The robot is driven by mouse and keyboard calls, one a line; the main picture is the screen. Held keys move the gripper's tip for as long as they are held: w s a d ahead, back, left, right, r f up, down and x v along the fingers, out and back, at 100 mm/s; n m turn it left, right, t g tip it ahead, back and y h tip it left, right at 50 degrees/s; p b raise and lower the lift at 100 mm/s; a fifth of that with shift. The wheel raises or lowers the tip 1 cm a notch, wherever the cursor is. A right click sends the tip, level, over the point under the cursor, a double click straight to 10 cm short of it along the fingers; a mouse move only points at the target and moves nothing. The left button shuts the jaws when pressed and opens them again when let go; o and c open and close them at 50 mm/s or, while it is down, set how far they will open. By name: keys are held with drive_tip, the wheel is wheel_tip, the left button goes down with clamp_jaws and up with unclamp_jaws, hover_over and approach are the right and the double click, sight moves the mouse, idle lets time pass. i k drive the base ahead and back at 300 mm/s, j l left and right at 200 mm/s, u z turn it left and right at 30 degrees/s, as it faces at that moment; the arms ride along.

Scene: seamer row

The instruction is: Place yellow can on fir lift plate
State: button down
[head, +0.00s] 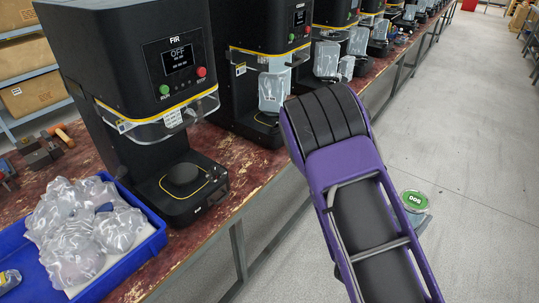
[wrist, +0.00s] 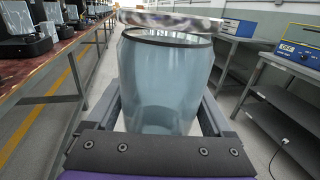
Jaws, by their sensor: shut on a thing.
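A clear bluish can (wrist: 160,85) with a dark rim stands between the fingers of my gripper (wrist: 160,105), which is shut on it in the wrist view. A silvery lid-like piece (wrist: 170,20) shows above its rim. In the head view a green round top (head: 415,199) with white marks shows beside my purple arm, above the floor; my gripper is hidden there. I see no yellow on the held can. The fir machine (head: 130,70) is at the left, its display reading OFF. Its round black lift plate (head: 183,177) is empty.
A blue tray (head: 130,272) of clear bags (head: 80,225) is left of the fir machine; a small object with some yellow (head: 9,280) lies at its left. More machines (head: 262,45) line the worn red bench. The grey aisle floor (head: 475,150) is open.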

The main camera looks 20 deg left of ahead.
sight(183, 173)
drive_tip(key=i+u, duration=0.3)
drive_tip(key=i+l+u, duration=0.3)
drive_tip(key=i+u, duration=0.15)
drive_tip(key=u, duration=0.25)
drive_tip(key=i+u, duration=0.15)
drive_tip(key=u, duration=0.25)
drive_tip(key=i+j+u, duration=0.1)
drive_tip(key=u, duration=0.2)
drive_tip(key=i+u, duration=0.25)
